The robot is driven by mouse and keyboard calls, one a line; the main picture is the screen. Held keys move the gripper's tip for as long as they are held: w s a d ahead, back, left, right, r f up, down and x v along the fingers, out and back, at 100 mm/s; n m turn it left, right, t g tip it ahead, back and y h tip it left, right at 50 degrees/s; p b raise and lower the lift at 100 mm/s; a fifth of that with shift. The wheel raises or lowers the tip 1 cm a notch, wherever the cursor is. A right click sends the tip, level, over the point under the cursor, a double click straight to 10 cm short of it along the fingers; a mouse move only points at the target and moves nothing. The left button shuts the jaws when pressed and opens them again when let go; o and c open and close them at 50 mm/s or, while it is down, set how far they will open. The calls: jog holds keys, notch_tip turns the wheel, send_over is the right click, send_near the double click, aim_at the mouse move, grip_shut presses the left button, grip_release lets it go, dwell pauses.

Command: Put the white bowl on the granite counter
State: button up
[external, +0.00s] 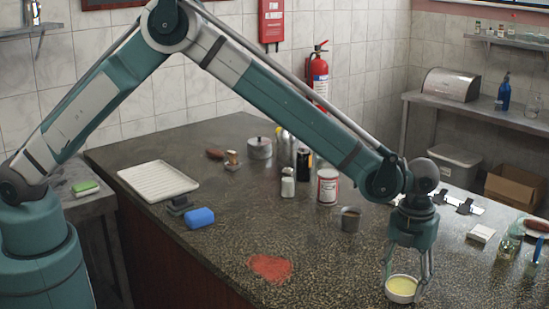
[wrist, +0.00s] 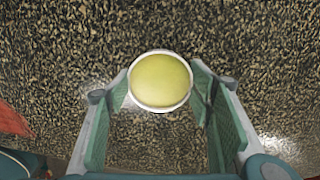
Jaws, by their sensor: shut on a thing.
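The white bowl (external: 401,297), with a pale yellow filling, is low over the front right part of the dark speckled granite counter (external: 335,255). My gripper (external: 405,283) points down with its fingers on either side of the bowl, shut on it. In the wrist view, the round bowl (wrist: 160,109) sits level between the two finger pads, with the counter surface (wrist: 60,60) below. I cannot tell whether the bowl's base touches the counter.
A red patch (external: 270,268) lies left of the bowl. A grey cup (external: 350,220), a white-and-red can (external: 327,188) and a salt shaker (external: 288,187) stand behind. Bottles (external: 508,245) stand at right.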

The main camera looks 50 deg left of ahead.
aim_at(403, 285)
jog(key=shift+f, duration=0.1)
jog(key=o, duration=1)
notch_tip(403, 285, up, 12)
jog(key=shift+r+b, duration=0.15)
jog(key=shift+b, duration=0.2)
dwell(0.6)
